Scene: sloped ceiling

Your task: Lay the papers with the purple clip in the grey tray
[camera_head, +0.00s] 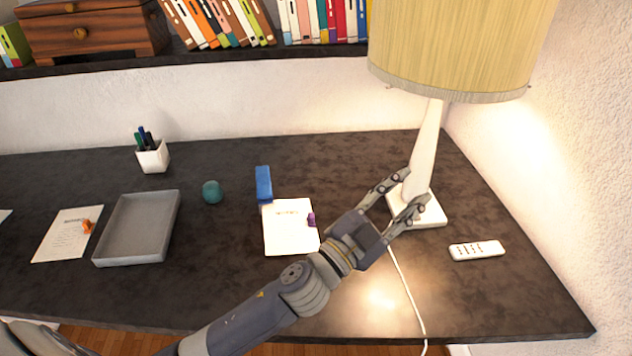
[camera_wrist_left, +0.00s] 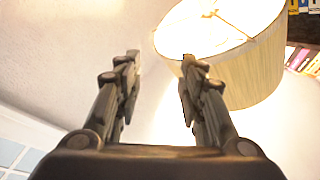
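The papers with the purple clip (camera_head: 289,229) lie flat on the dark desk, in the middle of the head view. The purple clip (camera_head: 311,220) sits at their right edge. The grey tray (camera_head: 137,255) lies to their left and looks empty. My left gripper (camera_head: 408,192) is open and empty, to the right of the papers and in front of the lamp's white base. In the left wrist view its two fingers (camera_wrist_left: 160,75) stand apart with nothing between them, and the lampshade shows beyond. My right gripper is not in view.
A lamp (camera_head: 425,150) stands close to my left gripper, its cord running to the front edge. Other papers with an orange clip (camera_head: 64,236) lie left of the tray. A blue object (camera_head: 264,184), teal ball (camera_head: 212,191), pen cup (camera_head: 152,157) and white remote (camera_head: 477,250) are on the desk.

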